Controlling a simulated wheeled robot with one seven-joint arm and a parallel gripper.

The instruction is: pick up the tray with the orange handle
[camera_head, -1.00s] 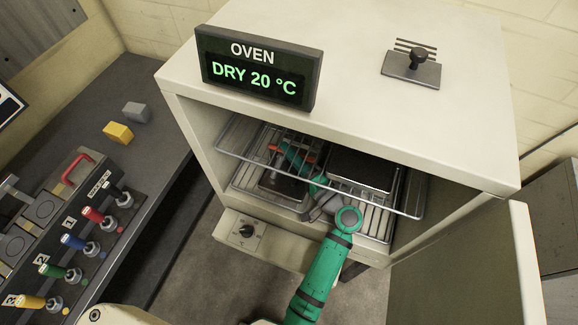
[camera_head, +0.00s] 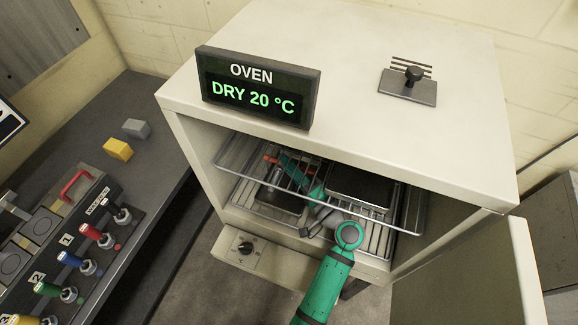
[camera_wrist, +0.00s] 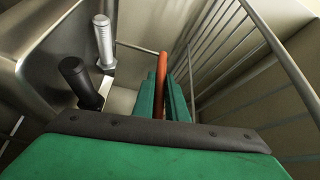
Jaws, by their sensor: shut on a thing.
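My gripper (camera_head: 284,160) reaches into the open oven (camera_head: 350,150), its green fingers pointing to the back left. In the wrist view the green fingers (camera_wrist: 164,90) are closed around an orange handle (camera_wrist: 163,62), a thin bar. In the head view the orange handle (camera_head: 270,158) shows in part at the fingertips, behind the rack wires. A dark metal tray (camera_head: 283,201) lies at the left in the oven, below the gripper. A second dark tray (camera_head: 360,189) lies to the right. The join between the handle and its tray is hidden.
Wire racks (camera_head: 408,215) surround my gripper; rack bars (camera_wrist: 270,40) run close on its right in the wrist view. A black post (camera_wrist: 80,82) and a silver post (camera_wrist: 104,45) stand close on its left. The oven door (camera_head: 465,275) is open at the right.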

